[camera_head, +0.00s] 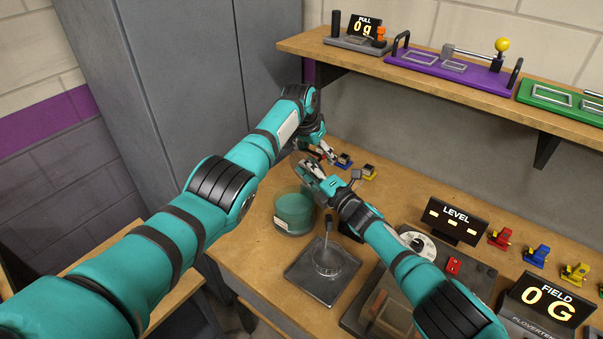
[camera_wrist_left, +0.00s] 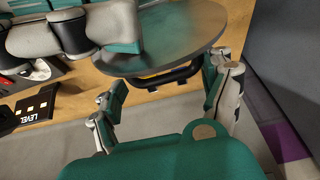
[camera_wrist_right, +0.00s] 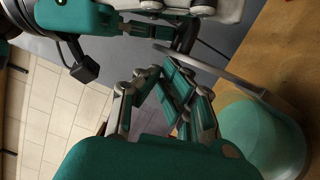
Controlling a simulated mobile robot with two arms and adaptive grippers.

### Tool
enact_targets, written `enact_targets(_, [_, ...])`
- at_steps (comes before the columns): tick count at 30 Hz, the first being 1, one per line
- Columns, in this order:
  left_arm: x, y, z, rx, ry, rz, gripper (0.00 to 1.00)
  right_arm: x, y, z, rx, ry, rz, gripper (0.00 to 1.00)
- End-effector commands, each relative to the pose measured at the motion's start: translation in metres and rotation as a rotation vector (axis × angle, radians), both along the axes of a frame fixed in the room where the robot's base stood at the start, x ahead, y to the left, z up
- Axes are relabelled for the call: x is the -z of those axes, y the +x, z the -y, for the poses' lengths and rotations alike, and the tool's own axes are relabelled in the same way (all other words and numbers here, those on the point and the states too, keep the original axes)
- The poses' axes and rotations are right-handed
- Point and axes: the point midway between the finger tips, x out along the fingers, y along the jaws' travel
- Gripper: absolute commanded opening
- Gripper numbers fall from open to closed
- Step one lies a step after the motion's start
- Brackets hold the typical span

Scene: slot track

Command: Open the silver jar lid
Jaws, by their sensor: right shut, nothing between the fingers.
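The teal jar (camera_head: 294,214) stands on the workbench left of the dark square plate; its side also shows in the right wrist view (camera_wrist_right: 262,138). The silver lid (camera_wrist_left: 185,35) is raised and tilted away from the jar's mouth, and shows nearly edge-on in the right wrist view (camera_wrist_right: 215,68). Whether it touches the jar is unclear. Its black handle (camera_wrist_left: 165,78) faces my left gripper (camera_wrist_left: 168,88), whose fingers are spread apart. My right gripper (camera_wrist_right: 180,95) is shut and empty beside the lid; in the head view it (camera_head: 306,166) sits above the jar.
A dark square plate (camera_head: 322,288) with a round glass piece stands in front of the jar. The LEVEL display (camera_head: 456,217) and FIELD display (camera_head: 547,300) stand to the right. A wall shelf (camera_head: 430,90) hangs behind. Small coloured clamps line the bench back. My two arms cross close together.

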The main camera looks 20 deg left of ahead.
Motion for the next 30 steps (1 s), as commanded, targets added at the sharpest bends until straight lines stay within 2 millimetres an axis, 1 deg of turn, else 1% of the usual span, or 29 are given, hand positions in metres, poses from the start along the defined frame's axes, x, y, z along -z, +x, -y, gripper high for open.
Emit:
enact_targets(11, [0.001,0.0,-0.001,-0.001,0.001,0.0,0.75,0.001,-0.003,-0.003,-0.007,0.0,0.001,0.0])
enact_targets(14, [-0.001,-0.001,-0.001,-0.001,0.001,0.0,0.75,0.001,-0.003,-0.004,-0.008,0.0,0.001,0.0])
enact_targets(17, [-0.009,-0.002,-0.002,0.0,0.0,0.003,0.75,0.001,-0.004,-0.004,-0.008,0.001,0.001,0.0])
enact_targets(22, [-0.028,-0.011,-0.006,-0.001,0.002,0.004,0.75,0.001,-0.004,-0.004,-0.009,0.001,0.001,0.0])
enact_targets(27, [-0.066,-0.023,-0.01,-0.001,0.0,0.005,0.75,0.001,-0.004,-0.004,-0.009,0.001,0.001,0.0])
enact_targets(30, [-0.084,-0.03,-0.012,0.001,-0.001,0.004,0.75,0.001,-0.004,-0.004,-0.009,0.001,0.001,0.0])
